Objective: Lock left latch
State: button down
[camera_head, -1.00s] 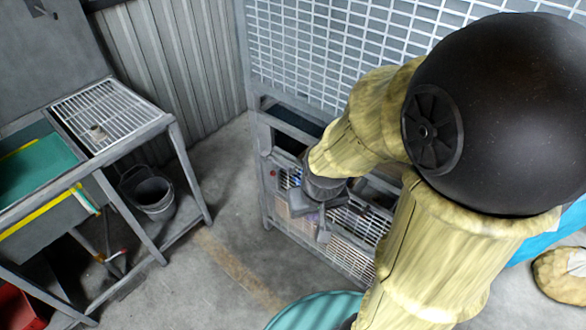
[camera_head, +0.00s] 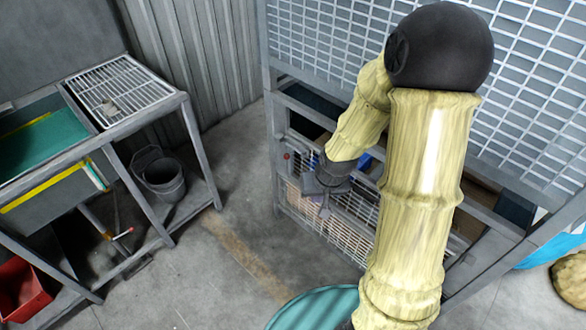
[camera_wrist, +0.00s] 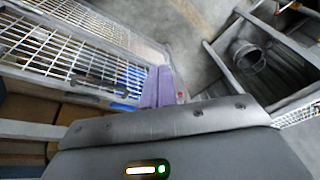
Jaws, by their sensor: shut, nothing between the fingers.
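A grey metal cage (camera_head: 272,120) has a mesh-fronted lower section (camera_head: 335,232). A small red part (camera_head: 286,156) sits on its left post and shows as a red spot in the wrist view (camera_wrist: 180,96). Which part is the left latch I cannot tell for certain. My gripper (camera_head: 325,208) is shut and empty, pointing down at the front of the lower mesh, just right of the left post. In the wrist view its purple fingers (camera_wrist: 155,88) are together beside the mesh and near the red spot. Whether they touch anything is unclear.
A metal workbench (camera_head: 150,115) with a grate and a green-lined tray stands at the left. A grey bucket (camera_head: 160,175) is on its lower shelf, and a red bin (camera_head: 22,290) is below. A teal drum (camera_head: 315,308) stands at the bottom. Concrete floor between bench and cage is open.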

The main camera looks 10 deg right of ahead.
aim_at(288, 158)
jog(key=w+a+f+m+t+y+b, duration=0.1)
jog(key=w+f+m+t+y+b, duration=0.1)
jog(key=w+f+b, duration=0.45)
jog(key=w+a+f+m+t+y+b, duration=0.1)
jog(key=w+f+m+t+y, duration=0.2)
jog(key=f, duration=0.7)
jog(key=w+d+f+m+t+b, duration=0.1)
jog(key=w+d+m+t+b, duration=0.4)
jog(key=w, duration=0.4)
jog(key=d+m+t, duration=0.1)
jog(key=d+m, duration=0.1)
jog(key=shift+w+d+y, duration=0.2)
jog(key=shift+d+y, duration=0.1)
jog(key=x, duration=1.4)
jog(key=shift+r, duration=0.15)
jog(key=shift+w+a, duration=0.1)
